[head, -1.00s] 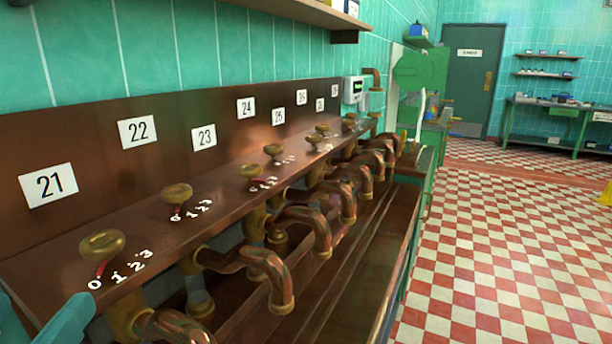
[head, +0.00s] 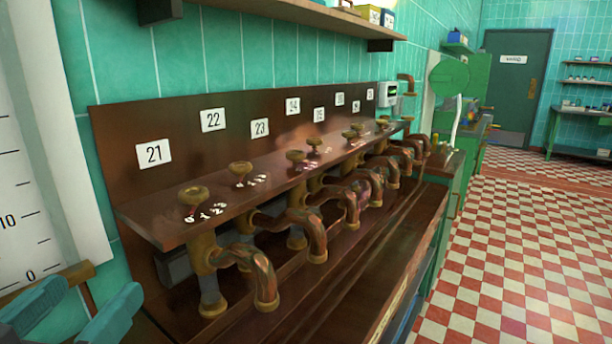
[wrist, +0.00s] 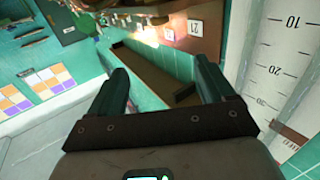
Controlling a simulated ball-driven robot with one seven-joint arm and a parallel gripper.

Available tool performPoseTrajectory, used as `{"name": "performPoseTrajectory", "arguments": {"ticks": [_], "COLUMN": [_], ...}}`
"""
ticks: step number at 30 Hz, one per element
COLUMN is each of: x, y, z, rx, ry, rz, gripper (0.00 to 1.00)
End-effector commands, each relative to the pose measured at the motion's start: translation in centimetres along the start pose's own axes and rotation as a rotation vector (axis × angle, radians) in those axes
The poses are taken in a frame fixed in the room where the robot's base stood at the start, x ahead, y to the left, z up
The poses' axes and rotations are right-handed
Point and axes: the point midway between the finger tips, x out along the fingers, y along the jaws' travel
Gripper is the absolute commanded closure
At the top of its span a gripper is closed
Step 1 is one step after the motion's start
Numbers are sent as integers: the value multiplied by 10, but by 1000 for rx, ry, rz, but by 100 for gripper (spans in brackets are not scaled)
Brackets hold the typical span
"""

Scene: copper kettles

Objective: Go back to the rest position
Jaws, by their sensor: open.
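My gripper (wrist: 162,84) shows in the wrist view with its two dark teal fingers wide apart and nothing between them. In the head view the teal ends of my gripper (head: 82,310) show at the lower left corner, to the left of the copper taps and clear of them. The brown tap panel (head: 130,150) carries numbered plates, among them plate 21 (head: 153,153) and plate 22 (head: 213,120). Brass knobs (head: 194,195) stand along its ledge, with bent copper spouts (head: 262,275) below.
A white scale board (head: 45,190) hangs at the left, close to my gripper. A wall shelf (head: 310,14) juts out above the panel. A long brown trough (head: 400,255) runs under the spouts. The checkered floor (head: 520,260) at the right is open.

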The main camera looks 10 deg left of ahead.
Motion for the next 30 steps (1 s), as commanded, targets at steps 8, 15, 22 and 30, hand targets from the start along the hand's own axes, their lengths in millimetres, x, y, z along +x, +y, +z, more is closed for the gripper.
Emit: {"name": "performPoseTrajectory", "arguments": {"ticks": [8, 15, 22, 30], "x": [15, 37, 64, 80], "y": [18, 51, 108, 241], "z": [17, 45, 90, 182], "rx": [-23, -60, -111, -178], "ry": [-44, -121, -248, -539], "rz": [23, 60, 117, 221], "gripper": [18, 18, 18, 18]}}
